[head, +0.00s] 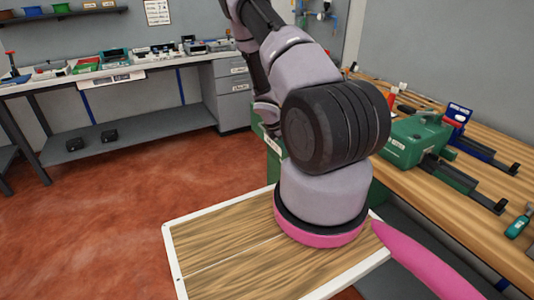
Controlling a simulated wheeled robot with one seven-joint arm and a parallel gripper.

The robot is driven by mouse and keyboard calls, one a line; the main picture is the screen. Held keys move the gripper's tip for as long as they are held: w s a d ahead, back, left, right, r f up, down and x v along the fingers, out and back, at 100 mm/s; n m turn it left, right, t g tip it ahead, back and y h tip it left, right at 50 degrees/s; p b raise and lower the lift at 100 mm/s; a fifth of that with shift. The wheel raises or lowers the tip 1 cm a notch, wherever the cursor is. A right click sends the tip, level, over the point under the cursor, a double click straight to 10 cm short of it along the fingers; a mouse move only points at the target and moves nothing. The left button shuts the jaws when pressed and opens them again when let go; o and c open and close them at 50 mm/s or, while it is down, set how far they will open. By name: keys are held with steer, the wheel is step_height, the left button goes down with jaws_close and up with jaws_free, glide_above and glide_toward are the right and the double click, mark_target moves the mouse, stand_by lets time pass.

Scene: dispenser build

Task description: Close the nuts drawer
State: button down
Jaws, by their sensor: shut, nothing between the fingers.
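My arm fills the middle of the head view. A small part of it shows behind the large dark joint, but my gripper's fingers are not in view. A grey drawer unit (231,97) stands under the right end of the back bench, with small labels on its fronts that are too small to read. Its visible drawer fronts look flush. A green cabinet (272,166) with a white label shows partly behind my arm; most of its front is hidden. I cannot tell which drawer is the nuts drawer or how far it is open.
A wooden workbench (493,218) runs along the right with a green case (414,137) and tools on it. The back bench (146,75) holds several small bins and boxes. A wood-topped, white-edged panel (222,253) lies in front. The red floor (130,188) at left is clear.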

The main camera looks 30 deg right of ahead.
steer(key=d, duration=1)
steer(key=shift+d, duration=0.1)
steer(key=shift+a, duration=0.25)
steer(key=a, duration=0.2)
steer(key=a+r, duration=0.1)
steer(key=a, duration=0.1)
steer(key=shift+w+a+r, duration=0.1)
steer(key=shift+a, duration=0.05)
steer(key=v, duration=0.8)
steer(key=shift+a+r, duration=0.2)
steer(key=shift+r, duration=0.15)
steer(key=shift+r, duration=0.1)
